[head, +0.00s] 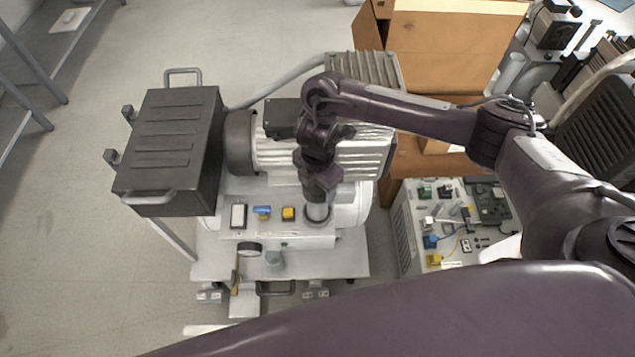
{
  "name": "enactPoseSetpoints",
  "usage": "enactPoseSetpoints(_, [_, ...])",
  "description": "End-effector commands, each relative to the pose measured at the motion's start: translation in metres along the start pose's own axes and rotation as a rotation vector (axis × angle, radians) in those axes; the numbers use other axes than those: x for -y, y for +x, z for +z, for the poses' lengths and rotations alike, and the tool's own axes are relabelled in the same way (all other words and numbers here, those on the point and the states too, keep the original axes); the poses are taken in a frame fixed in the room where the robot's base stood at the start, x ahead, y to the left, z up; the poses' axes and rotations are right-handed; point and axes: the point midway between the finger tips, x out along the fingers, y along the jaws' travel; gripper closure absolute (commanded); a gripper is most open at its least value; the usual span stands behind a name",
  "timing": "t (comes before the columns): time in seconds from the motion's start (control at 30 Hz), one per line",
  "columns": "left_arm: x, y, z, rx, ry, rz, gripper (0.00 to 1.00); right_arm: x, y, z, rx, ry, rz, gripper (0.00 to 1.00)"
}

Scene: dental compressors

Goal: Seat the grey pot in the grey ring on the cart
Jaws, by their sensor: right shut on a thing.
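The grey pot (318,212) is a small pale grey cylinder, upright below my right gripper (319,196). My right gripper points down and is shut on the upper part of the pot, hiding its top. The grey ring (310,224) shows as a darker rim around the pot's lower end, on the front right of the white panel on the cart (215,264). The pot's lower end is at the ring; I cannot tell how deep it sits or whether the gripper bears its weight. My left gripper is out of view.
A dark box with handles (165,145) and a ribbed motor (280,158) stand behind the panel. A gauge (249,249) is at the panel's front.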

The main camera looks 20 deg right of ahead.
Motion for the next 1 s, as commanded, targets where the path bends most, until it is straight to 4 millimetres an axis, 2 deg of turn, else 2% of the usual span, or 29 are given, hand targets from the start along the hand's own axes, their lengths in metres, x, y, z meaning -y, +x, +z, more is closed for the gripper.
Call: enactPoseSetpoints(1.0, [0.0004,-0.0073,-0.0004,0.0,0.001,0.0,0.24,-0.0008,-0.0009,-0.0004,-0.001,-0.001,0.002,0.84])
